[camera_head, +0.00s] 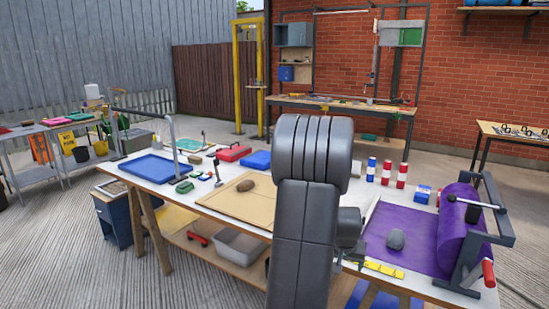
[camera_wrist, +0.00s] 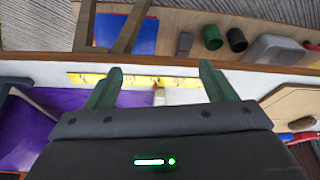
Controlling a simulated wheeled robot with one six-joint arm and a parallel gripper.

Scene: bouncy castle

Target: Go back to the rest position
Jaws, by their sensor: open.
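My gripper (camera_wrist: 158,88) shows in the wrist view with its two green fingers spread apart and nothing between them. It hangs over the near edge of the white workbench, above a yellow ruler strip (camera_wrist: 130,80). In the head view my grey arm stands in front of the middle of the bench and hides part of it. The gripper fingers cannot be made out clearly there. The yellow strip (camera_head: 384,269) also shows in the head view, at the bench's front edge, to the right of my arm.
Red-and-white cans (camera_head: 386,173) stand behind. A brown lump (camera_head: 245,185) lies on a tan board (camera_head: 225,203). A blue tray (camera_head: 153,168) is at left. The lower shelf holds a grey bin (camera_head: 240,245).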

